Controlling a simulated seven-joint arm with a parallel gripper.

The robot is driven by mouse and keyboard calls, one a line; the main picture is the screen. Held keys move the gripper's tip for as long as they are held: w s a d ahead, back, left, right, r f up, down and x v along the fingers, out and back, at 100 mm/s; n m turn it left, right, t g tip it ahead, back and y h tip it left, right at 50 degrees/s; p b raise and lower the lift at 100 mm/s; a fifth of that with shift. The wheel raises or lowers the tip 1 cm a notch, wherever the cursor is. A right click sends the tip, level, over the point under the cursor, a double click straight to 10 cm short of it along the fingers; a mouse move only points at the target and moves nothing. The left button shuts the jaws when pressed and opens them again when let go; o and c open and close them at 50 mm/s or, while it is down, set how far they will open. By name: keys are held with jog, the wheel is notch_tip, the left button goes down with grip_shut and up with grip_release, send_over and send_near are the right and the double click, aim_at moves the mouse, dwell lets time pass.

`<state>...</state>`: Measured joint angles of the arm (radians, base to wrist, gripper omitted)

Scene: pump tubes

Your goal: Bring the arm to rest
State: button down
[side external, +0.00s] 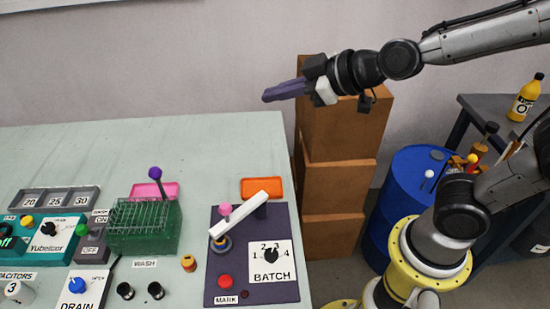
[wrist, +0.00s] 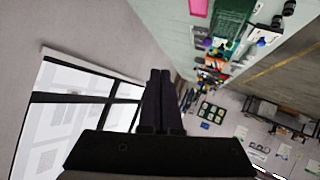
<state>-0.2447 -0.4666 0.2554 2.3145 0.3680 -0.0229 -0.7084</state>
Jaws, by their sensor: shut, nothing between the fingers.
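My gripper (side external: 268,97) is high in the air above the back right corner of the table, in the side external view. Its purple-grey fingers are together and hold nothing. In the wrist view the closed fingers (wrist: 160,75) point up the picture, between a bright window and the table. The pale green table (side external: 60,150) lies below and to the left of my gripper, well apart from it.
The table carries a green tube rack (side external: 150,240), a dark BATCH panel (side external: 225,280) with a white lever (side external: 238,215), an orange tray (side external: 262,187) and a pink tray (side external: 165,190). Stacked cardboard boxes (side external: 335,180) and a blue barrel (side external: 405,180) stand right of the table.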

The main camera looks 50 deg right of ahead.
jog(key=s+d+f+m+g+h, duration=0.1)
jog(key=s+d+m+g, duration=0.1)
jog(key=s, duration=0.4)
jog(key=s+d+f+m+g+h, duration=0.1)
jog(key=s+d+f+m+g, duration=0.1)
jog(key=s, duration=0.4)
jog(key=s+d+f+m+g, duration=0.2)
jog(key=s+d, duration=0.2)
jog(key=s, duration=0.3)
jog(key=shift+d+m+h, duration=0.3)
jog(key=shift+h, duration=0.1)
